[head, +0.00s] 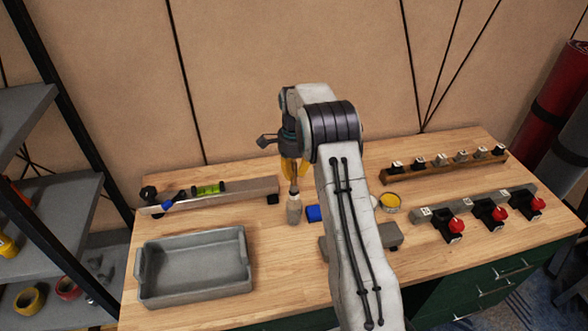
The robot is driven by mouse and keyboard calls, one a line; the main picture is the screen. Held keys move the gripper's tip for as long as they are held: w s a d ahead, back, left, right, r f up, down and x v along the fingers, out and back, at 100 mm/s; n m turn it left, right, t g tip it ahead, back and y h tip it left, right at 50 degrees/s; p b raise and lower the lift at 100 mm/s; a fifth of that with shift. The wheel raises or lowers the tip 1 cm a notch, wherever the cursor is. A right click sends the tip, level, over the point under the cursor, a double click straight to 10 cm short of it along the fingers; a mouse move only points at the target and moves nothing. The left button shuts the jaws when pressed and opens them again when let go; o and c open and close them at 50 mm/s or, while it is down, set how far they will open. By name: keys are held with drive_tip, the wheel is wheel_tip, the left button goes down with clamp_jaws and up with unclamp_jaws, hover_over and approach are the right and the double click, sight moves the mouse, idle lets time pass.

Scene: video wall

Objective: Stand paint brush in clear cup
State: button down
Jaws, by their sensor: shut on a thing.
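My gripper (294,167) has yellow fingers pointing down over the middle of the bench, shut on the paint brush (294,186). The brush shows as a thin, roughly upright brown piece below the fingers. Directly below it is a pale, narrow, see-through-looking shape (293,210), which seems to be the clear cup standing on the bench. The brush's lower end overlaps this shape; I cannot tell whether it is inside the cup or in front of it. My arm hides part of the bench right of the gripper.
A grey tray (195,292) lies front left. A rail with a green level (208,189) lies behind it. A blue block (314,213) is just right of the cup. A yellow-topped tin (390,203) and red-knobbed switches (490,212) are at right on the wooden bench (270,268).

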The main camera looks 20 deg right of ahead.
sight(294, 162)
drive_tip(key=shift+f+b, duration=2.6)
drive_tip(key=shift+f, duration=1.45)
drive_tip(key=shift+f, duration=0.1)
drive_tip(key=c, duration=1.2)
unclamp_jaws()
wheel_tip(294, 162, up, 12)
drive_tip(key=shift+s, duration=0.15)
